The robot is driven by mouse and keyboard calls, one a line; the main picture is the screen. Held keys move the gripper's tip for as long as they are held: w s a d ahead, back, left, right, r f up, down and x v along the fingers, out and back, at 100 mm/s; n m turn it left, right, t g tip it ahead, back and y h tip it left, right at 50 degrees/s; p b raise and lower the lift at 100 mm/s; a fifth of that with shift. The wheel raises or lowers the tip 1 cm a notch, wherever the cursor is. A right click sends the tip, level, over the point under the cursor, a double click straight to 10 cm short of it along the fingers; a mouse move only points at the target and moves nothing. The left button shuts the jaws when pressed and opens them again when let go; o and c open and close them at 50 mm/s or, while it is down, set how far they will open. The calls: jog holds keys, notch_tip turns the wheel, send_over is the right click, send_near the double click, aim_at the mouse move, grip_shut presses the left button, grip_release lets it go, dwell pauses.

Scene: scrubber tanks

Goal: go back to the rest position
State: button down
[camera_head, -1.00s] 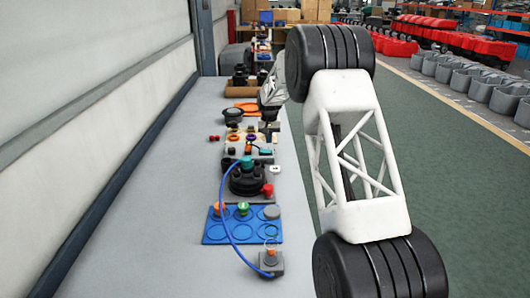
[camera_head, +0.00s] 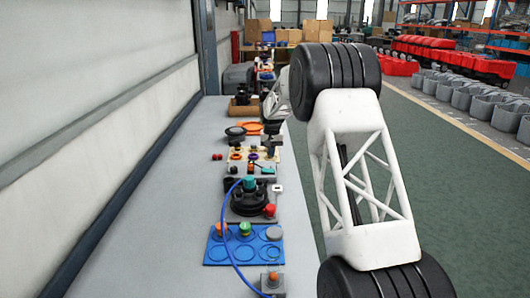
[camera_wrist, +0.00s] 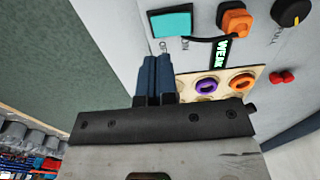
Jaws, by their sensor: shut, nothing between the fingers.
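My gripper is shut and empty. Its two dark fingers (camera_wrist: 158,78) lie together in the wrist view, in front of a light grey surface with controls. In the head view my gripper (camera_head: 271,142) is small and dark, at the end of my white arm over the right edge of the long grey bench (camera_head: 140,225). It appears above or beside a beige board (camera_wrist: 245,70) with purple and orange rings. Any gap between the fingertips and the surface cannot be judged. My arm links hide part of the bench's right side.
The wrist view shows a teal block (camera_wrist: 170,22), an orange knob (camera_wrist: 235,19) and a black dial (camera_wrist: 293,12). Nearer on the bench are a black round base (camera_head: 249,199), a blue tray (camera_head: 216,253) and a blue cable (camera_head: 226,218). The bench's left side is clear beside the wall.

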jog(key=s+d+r, duration=0.3)
jog(key=s+r, duration=0.4)
jog(key=s, duration=0.5)
jog(key=s+d+r+t, duration=0.1)
jog(key=s+d+r, duration=0.2)
jog(key=s+r, duration=0.6)
jog(key=s+d+r, duration=0.3)
jog(key=s+r, duration=0.1)
jog(key=s, duration=1)
jog(key=s+d+f, duration=0.1)
jog(key=s+f, duration=0.1)
jog(key=s, duration=1)
jog(key=s+d+f+t, duration=0.1)
jog(key=s+d, duration=0.1)
jog(key=s, duration=1.1)
jog(key=s+d+f, duration=0.1)
jog(key=s+f, duration=0.1)
jog(key=s, duration=1)
jog(key=shift+s+d+f+t, duration=0.3)
jog(key=shift+s+d, duration=0.1)
